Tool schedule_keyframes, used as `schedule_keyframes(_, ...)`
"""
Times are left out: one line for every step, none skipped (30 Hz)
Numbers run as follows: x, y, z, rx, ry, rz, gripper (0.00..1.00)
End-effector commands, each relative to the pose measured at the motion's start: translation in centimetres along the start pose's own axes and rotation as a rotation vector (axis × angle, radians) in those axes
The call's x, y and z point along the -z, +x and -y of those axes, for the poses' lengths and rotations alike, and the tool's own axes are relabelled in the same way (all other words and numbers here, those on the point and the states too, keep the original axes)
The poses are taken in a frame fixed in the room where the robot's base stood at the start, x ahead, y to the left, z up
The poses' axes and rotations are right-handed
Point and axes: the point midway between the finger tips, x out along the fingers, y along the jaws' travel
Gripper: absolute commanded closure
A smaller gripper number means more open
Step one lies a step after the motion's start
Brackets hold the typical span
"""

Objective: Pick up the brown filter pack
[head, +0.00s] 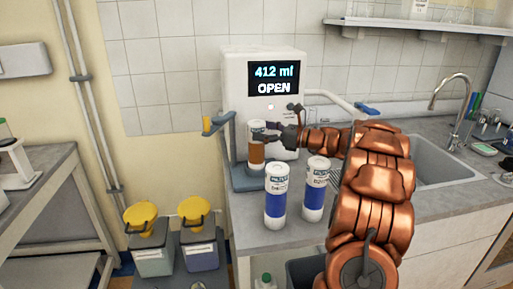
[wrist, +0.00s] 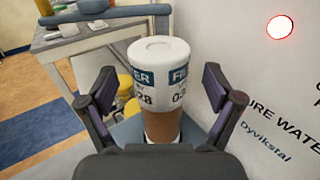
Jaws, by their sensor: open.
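The brown filter pack (head: 257,152) is an upright cylinder with a white top, a FILTER label and a brown lower part. It stands at the front of the white dispenser unit (head: 285,125), over its grey base. My gripper (head: 268,136) reaches it from the right in the head view. In the wrist view, the filter pack (wrist: 158,62) is upright between the two spread fingers of my gripper (wrist: 160,92). A gap shows on each side near its upper part. Its lower end is hidden behind the gripper body.
Two white-and-blue filter packs (head: 276,197) (head: 315,190) stand on the counter in front, close to my arm. The unit's display reads 412 ml OPEN. A sink (head: 440,158) with a tap is at right. Two yellow-lidded bins (head: 147,240) (head: 196,235) stand at lower left.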

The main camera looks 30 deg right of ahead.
Motion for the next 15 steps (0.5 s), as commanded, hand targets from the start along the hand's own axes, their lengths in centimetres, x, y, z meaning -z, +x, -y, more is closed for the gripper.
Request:
schedule_keyframes(-0.1, 0.6, 0.0, -0.001, 0.000, -0.001, 0.10)
schedule_keyframes(0.0, 1.0, 0.0, -0.001, 0.000, -0.001, 0.10)
schedule_keyframes(0.0, 1.4, 0.0, -0.002, 0.000, -0.001, 0.10)
schedule_keyframes(0.0, 1.7, 0.0, -0.002, 0.000, -0.001, 0.10)
schedule_keyframes(0.0, 1.9, 0.0, -0.001, 0.000, -0.001, 0.10)
schedule_keyframes(0.0, 2.1, 0.0, -0.001, 0.000, 0.000, 0.10)
schedule_keyframes(0.0, 2.2, 0.0, 0.000, 0.000, 0.001, 0.10)
schedule_keyframes(0.0, 2.3, 0.0, 0.000, 0.000, 0.001, 0.10)
schedule_keyframes(0.0, 2.4, 0.0, 0.000, 0.000, 0.001, 0.10)
schedule_keyframes(0.0, 2.4, 0.0, -0.001, 0.001, 0.001, 0.10)
schedule_keyframes(0.0, 2.4, 0.0, -0.001, 0.001, 0.001, 0.10)
schedule_keyframes(0.0, 2.4, 0.0, -0.001, 0.001, 0.001, 0.10)
schedule_keyframes(0.0, 2.4, 0.0, -0.001, 0.001, 0.001, 0.10)
schedule_keyframes(0.0, 2.4, 0.0, -0.001, 0.001, 0.001, 0.10)
schedule_keyframes(0.0, 2.4, 0.0, -0.001, 0.001, 0.001, 0.11)
